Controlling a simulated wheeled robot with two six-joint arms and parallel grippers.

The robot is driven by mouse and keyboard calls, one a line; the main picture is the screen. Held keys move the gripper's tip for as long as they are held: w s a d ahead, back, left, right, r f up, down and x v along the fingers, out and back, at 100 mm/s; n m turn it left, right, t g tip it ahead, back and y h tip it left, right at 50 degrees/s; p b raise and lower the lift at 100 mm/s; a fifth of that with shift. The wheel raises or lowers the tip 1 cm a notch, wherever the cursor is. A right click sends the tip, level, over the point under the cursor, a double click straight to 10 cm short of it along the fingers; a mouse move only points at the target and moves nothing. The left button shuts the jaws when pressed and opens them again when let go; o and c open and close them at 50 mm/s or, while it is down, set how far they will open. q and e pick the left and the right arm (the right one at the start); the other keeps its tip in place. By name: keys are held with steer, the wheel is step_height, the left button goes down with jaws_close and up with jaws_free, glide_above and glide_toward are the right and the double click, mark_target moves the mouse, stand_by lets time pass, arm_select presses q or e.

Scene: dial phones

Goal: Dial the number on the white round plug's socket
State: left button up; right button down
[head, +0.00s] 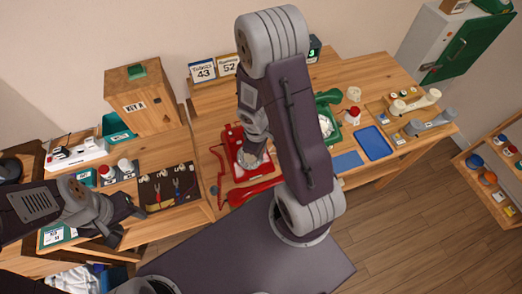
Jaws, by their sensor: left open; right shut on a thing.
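A red phone (236,142) stands on the middle table, with its red handset (240,197) lying off the hook in front of it. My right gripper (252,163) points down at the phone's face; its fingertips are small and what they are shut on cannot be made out. My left gripper (122,226) is open and empty at the left table's front edge. A white power strip (78,152) with several plugs lies on the left table; plug shapes and any socket numbers are too small to read. Number cards showing 43 (203,71) and 52 (228,66) stand at the back.
A green phone (324,122) stands right of my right arm. A wooden box (141,100) and a tool board (169,187) are on the left. Floor at lower right is clear.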

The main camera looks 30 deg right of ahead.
steer(key=shift+a, duration=0.1)
steer(key=w+a+p, duration=0.1)
steer(key=w+a+r+p, duration=0.1)
steer(key=a, duration=0.1)
steer(key=w+a+p, duration=0.1)
steer(key=shift+w+a+r, duration=0.15)
steer(key=shift+a+r, duration=0.2)
steer(key=shift+a, duration=0.05)
steer(key=shift+w+a+p, duration=0.3)
steer(key=shift+a, duration=0.1)
steer(key=shift+f, duration=0.1)
steer(key=shift+f, duration=0.1)
steer(key=shift+w+d+f+b, duration=0.1)
steer(key=shift+w+f+b, duration=0.15)
steer(key=shift+f+b, duration=0.2)
steer(key=shift+w+f+b, duration=0.2)
steer(key=shift+f+b, duration=0.1)
steer(key=shift+f, duration=0.15)
steer(key=shift+d, duration=0.1)
